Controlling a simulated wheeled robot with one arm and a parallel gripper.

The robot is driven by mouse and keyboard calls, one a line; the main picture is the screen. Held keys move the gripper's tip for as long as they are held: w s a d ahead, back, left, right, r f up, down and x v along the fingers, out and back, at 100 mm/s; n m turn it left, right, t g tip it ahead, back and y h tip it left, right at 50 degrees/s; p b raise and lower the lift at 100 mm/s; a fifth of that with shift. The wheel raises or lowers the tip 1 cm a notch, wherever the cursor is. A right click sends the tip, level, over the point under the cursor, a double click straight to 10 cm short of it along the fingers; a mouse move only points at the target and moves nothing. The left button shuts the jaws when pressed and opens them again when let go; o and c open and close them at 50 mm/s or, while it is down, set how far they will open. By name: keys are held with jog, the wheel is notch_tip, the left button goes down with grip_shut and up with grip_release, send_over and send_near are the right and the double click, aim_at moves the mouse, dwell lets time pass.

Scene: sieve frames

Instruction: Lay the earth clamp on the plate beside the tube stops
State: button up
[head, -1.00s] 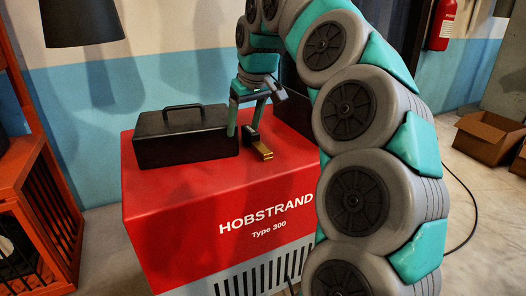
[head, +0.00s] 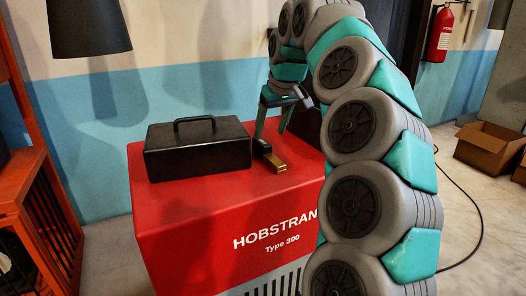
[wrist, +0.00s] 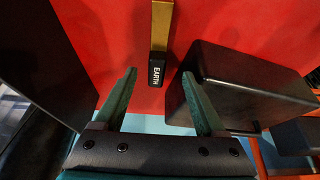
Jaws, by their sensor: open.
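The earth clamp lies on the red top of the HOBSTRAND machine, just right of a black box. In the head view its brass bar (head: 276,164) points toward me and its black end is behind. In the wrist view the clamp (wrist: 157,70) shows the brass bar at the top and the black end, marked EARTH, between my fingers. My gripper (head: 271,135) is open and empty above the clamp's black end. Its two fingers also show in the wrist view (wrist: 159,75), one on each side of that end. No plate or tube stops are in view.
The black box (head: 198,158) with a handle stands close left of the clamp on the red machine (head: 200,205). A dark lamp shade (head: 90,27) hangs at upper left. An orange rack (head: 40,200) stands at left, a cardboard box (head: 487,148) at right.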

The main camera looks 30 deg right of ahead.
aim_at(266, 144)
jog(key=shift+w+f, duration=0.25)
jog(key=shift+x, duration=0.9)
jog(key=shift+w+b+x, duration=0.15)
jog(key=shift+b+x, duration=0.05)
jog(key=shift+x, duration=1.15)
jog(key=shift+w+b+x, duration=0.15)
jog(key=shift+x, duration=1.25)
jog(key=shift+d+r, duration=0.15)
jog(key=shift+c, duration=0.3)
grip_shut()
